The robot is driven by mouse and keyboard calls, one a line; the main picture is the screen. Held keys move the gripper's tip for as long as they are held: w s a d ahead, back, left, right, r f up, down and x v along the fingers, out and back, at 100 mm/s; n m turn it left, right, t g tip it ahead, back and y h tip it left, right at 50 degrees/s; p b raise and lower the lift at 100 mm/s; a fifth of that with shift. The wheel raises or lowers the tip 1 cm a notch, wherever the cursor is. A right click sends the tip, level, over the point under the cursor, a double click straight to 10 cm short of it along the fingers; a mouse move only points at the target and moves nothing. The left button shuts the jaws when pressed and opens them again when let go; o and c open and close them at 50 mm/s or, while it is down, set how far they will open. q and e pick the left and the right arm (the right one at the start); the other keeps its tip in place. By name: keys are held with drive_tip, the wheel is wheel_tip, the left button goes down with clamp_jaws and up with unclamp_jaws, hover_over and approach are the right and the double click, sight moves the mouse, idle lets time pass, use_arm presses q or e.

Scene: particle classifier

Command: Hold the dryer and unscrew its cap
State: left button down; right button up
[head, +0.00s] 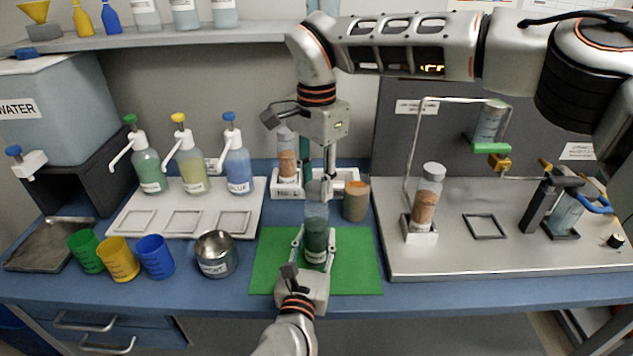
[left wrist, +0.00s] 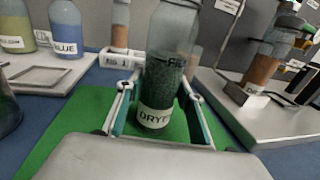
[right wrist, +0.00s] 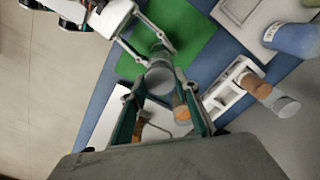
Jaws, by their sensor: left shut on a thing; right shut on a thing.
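The dryer (head: 316,236) is a clear bottle of dark green grains with a white label, upright on the green mat (head: 354,270). My left gripper (head: 316,238) is shut around its lower body from the front. The left wrist view shows the dryer (left wrist: 161,90) between both fingers of this gripper (left wrist: 160,105), with its label facing me. My right gripper (head: 318,188) comes down from above and is shut on the grey cap (right wrist: 160,80) at the dryer's top. The fingers partly hide the cap in the head view, and I cannot tell how far it is turned.
A brown-filled cup (head: 355,202) stands close right of the dryer. A white rack (head: 288,185) with an orange-grained bottle is behind. A metal pot (head: 216,262) and coloured cups stand left. A steel tray (head: 470,262) with another bottle (head: 427,200) is right.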

sight(316, 186)
drive_tip(key=shift+r, duration=2)
use_arm(q)
drive_tip(key=c, duration=1.3)
unclamp_jaws()
drive_tip(key=shift+o, duration=0.2)
